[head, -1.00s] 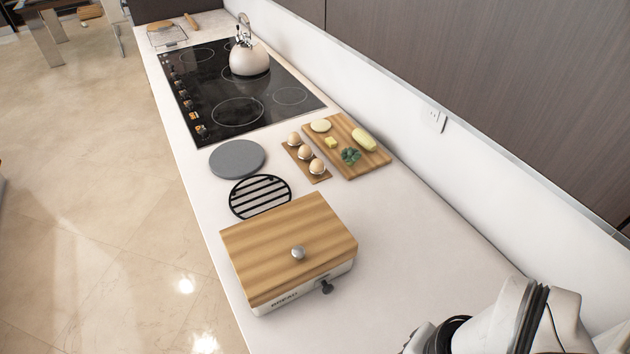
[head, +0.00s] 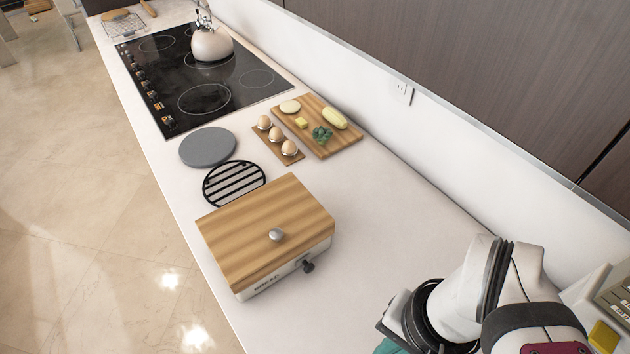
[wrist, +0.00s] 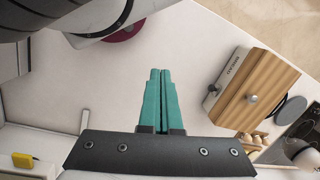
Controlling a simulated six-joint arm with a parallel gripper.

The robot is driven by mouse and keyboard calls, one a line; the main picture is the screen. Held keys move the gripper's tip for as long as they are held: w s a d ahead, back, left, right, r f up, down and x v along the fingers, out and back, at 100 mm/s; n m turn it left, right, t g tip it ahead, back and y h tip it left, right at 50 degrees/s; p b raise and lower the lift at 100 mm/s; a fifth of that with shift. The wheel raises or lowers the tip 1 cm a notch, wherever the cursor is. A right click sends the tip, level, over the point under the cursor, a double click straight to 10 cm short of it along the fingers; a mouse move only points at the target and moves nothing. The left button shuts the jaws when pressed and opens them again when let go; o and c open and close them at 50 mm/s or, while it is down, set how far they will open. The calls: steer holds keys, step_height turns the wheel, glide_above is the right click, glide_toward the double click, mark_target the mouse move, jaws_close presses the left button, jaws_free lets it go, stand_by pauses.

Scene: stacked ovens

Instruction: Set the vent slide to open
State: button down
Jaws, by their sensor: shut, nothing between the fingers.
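A bread box (head: 262,283) with a wooden lid (head: 265,225) and "BREAD" lettering stands on the white counter. A small dark knob (head: 308,266) sticks out of its side; it may be the vent slide, but I cannot tell its setting. The box also shows in the wrist view (wrist: 233,62), tilted, at the right. My gripper (wrist: 160,73) has its green fingers together and empty, over bare counter and apart from the box. In the head view only a bit of green finger (head: 388,347) shows at the bottom edge.
Behind the box are a black trivet (head: 234,184), a grey disc (head: 208,147), eggs on a holder (head: 276,136), a food board (head: 335,143) and a cooktop with a kettle (head: 211,43). A pale device (head: 612,300) with a yellow part stands at the right. Counter right of the box is clear.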

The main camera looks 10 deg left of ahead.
mark_target(310, 266)
steer(key=c, duration=1.5)
jaws_free()
steer(key=o, duration=0.5)
steer(key=w+a+r+n, duration=0.1)
steer(key=w+a+n, duration=0.1)
steer(key=w+n, duration=0.2)
steer(key=shift+w+h, duration=0.3)
steer(key=shift+w, duration=0.9)
steer(key=shift+o, duration=1.2)
steer(key=w+a+n, duration=0.2)
steer(key=w, duration=0.1)
steer(key=w+a+n, duration=0.1)
steer(key=w, duration=0.1)
steer(key=shift+f+n+h, duration=0.25)
steer(key=shift+n+h, duration=0.05)
steer(key=shift+n, duration=0.1)
steer(key=shift+o, duration=0.5)
steer(key=w+a+f+n, duration=0.4)
steer(key=w+a+n, duration=0.2)
steer(key=w+a, duration=0.1)
steer(key=shift+w+a+h, duration=0.3)
steer(key=shift+w+a, duration=0.1)
steer(key=shift+a, duration=0.25)
steer(key=shift+n, duration=0.3)
step_height(310, 266, down, 15)
steer(key=shift+w+a+r, duration=0.1)
steer(key=shift+f, duration=0.55)
steer(key=shift+c, duration=0.2)
jaws_close()
